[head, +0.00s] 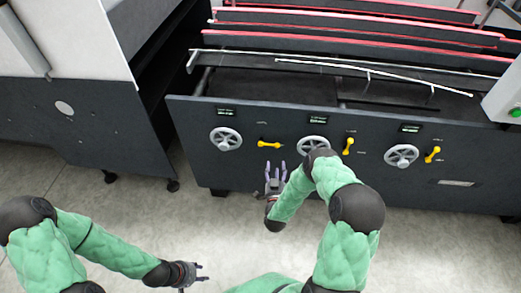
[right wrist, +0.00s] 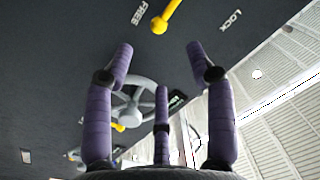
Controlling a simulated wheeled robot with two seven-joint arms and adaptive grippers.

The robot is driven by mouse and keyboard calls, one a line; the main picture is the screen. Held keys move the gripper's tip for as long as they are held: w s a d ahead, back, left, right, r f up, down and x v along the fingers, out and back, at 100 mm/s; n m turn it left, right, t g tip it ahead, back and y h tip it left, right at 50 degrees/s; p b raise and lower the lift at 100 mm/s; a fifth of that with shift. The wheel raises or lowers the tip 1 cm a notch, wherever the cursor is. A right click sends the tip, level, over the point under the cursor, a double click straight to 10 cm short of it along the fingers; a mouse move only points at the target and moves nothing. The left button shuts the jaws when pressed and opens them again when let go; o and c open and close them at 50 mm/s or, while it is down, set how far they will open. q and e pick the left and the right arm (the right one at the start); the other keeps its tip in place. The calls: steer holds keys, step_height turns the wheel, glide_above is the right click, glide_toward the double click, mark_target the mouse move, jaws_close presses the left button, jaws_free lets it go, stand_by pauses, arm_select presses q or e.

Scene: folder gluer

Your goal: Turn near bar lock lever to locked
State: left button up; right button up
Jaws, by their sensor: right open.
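Three yellow levers are on the dark machine panel. The left one (head: 268,144) lies roughly sideways, while the middle one (head: 348,146) and the right one (head: 432,155) stand more upright. My right gripper (head: 276,175) is open and empty just below the left lever, apart from it. In the right wrist view, my fingers (right wrist: 160,75) are spread, and a yellow lever (right wrist: 166,14) is partly cut off at the top edge, between the FREE and LOCK labels. My left gripper (head: 200,272) is low over the floor, away from the panel; its opening is too small to tell.
Grey handwheels (head: 225,138), (head: 313,146) and (head: 401,156) stick out beside the levers; the middle one is close to my right arm. Small displays sit above them. Red-edged bars run above the panel. The floor (head: 160,215) before the machine is clear.

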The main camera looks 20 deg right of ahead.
mark_target(277, 147)
steer(key=b+x, duration=0.3)
steer(key=x, duration=0.7)
steer(key=shift+w+d+r, duration=0.1)
steer(key=shift+w+d, duration=0.05)
steer(key=shift+w, duration=0.25)
